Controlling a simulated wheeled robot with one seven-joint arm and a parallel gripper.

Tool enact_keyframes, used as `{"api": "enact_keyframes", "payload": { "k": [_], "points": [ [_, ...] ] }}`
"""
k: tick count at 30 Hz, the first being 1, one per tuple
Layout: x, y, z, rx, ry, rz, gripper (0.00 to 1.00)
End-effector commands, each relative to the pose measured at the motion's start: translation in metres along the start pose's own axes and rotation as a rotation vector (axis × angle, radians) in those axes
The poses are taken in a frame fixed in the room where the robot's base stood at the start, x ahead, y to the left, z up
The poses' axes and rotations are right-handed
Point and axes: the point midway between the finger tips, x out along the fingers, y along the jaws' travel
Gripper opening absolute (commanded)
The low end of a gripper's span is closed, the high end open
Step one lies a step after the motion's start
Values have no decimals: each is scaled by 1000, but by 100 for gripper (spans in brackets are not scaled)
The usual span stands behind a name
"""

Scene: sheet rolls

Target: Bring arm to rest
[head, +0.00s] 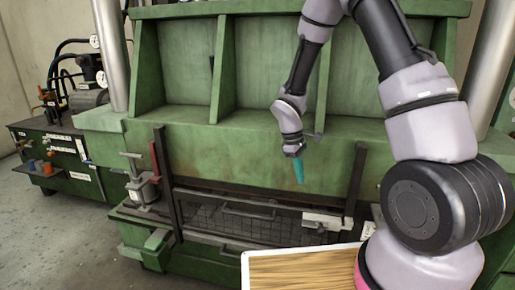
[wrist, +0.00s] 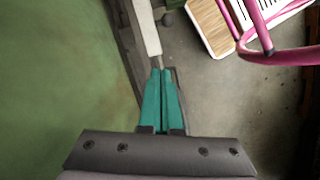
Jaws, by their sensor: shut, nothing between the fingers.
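My gripper (head: 299,172) hangs from my arm in front of the green press (head: 260,150) in the head view. Its teal fingers point down. In the wrist view the teal fingers of my gripper (wrist: 162,78) lie together, shut and empty. A pale bar (wrist: 146,28) lies beyond the fingertips in the wrist view, apart from them as far as I can tell. My arm rises from the right side of the head view and bends over the top to the gripper.
A wire-mesh guard (head: 240,222) with dark bars fronts the press below my gripper. A wooden-topped board with a white edge (head: 300,268) is at the bottom; pink tubing (wrist: 285,55) shows in the wrist view. A green hydraulic unit (head: 60,155) stands left. Grey floor (head: 50,235) is clear at lower left.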

Motion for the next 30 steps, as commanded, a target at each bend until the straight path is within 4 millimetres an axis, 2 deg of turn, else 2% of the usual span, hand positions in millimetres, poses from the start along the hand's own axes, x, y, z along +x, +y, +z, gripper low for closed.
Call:
{"api": "enact_keyframes", "payload": {
  "k": [1,6,11,15,24,30],
  "points": [
    [-28,7,9,71,37,14,0],
    [-102,16,42,306,148,26,0],
    [-163,12,79,517,261,18,0],
    [-209,2,113,693,369,-4,0],
    [-282,-40,182,1026,624,-95,0],
    [-308,-70,214,1172,767,-170,0]
  ]
}}
